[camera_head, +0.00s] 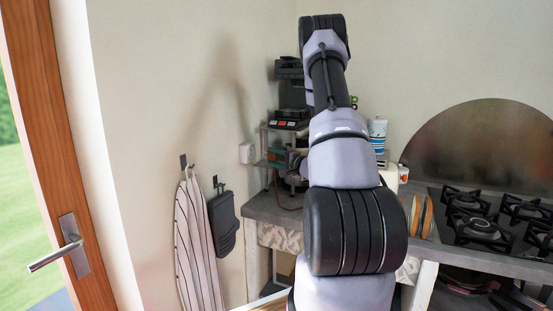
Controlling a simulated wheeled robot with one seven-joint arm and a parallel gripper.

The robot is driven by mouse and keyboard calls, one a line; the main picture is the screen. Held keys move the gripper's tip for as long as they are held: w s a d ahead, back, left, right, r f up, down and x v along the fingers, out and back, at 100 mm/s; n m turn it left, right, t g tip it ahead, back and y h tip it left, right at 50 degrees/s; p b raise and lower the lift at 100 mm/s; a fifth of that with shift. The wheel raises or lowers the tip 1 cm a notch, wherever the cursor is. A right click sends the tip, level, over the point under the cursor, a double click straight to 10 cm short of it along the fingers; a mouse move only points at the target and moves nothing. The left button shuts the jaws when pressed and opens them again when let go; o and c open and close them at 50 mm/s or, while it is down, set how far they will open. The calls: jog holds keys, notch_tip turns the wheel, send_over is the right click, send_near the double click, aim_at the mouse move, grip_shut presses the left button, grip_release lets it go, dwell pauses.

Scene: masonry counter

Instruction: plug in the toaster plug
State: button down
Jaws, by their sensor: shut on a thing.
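A small white wall socket (247,153) is on the wall left of the counter corner. My gripper (283,160) is mostly hidden behind my own arm, at the corner just right of the socket. It is shut on the toaster plug, which is too small and covered to make out. A thin reddish cable (287,207) hangs in a loop below it to the counter. I see a gap between the socket and my gripper. A cream-white thing (403,173), perhaps part of the toaster, shows right of my arm.
A black coffee machine (289,78) stands above a small glass-and-metal shelf (262,163) in the corner. A gas hob (478,226) is at right; a door (62,150) is far left.

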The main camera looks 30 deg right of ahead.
aim_at(276, 160)
jog(key=shift+w+a, duration=1.35)
jog(key=shift+w, duration=0.3)
jog(key=shift+w+a, duration=0.7)
jog(key=shift+w, duration=0.25)
dwell(0.6)
jog(key=shift+w+a, duration=0.15)
jog(key=shift+w, duration=0.05)
jog(key=shift+c, duration=1.3)
grip_release()
jog(key=shift+a, duration=0.1)
jog(key=shift+s, duration=0.1)
jog(key=v, duration=1)
jog(key=shift+s+d+r, duration=0.1)
jog(key=shift+s+d, duration=0.15)
jog(key=shift+s, duration=0.1)
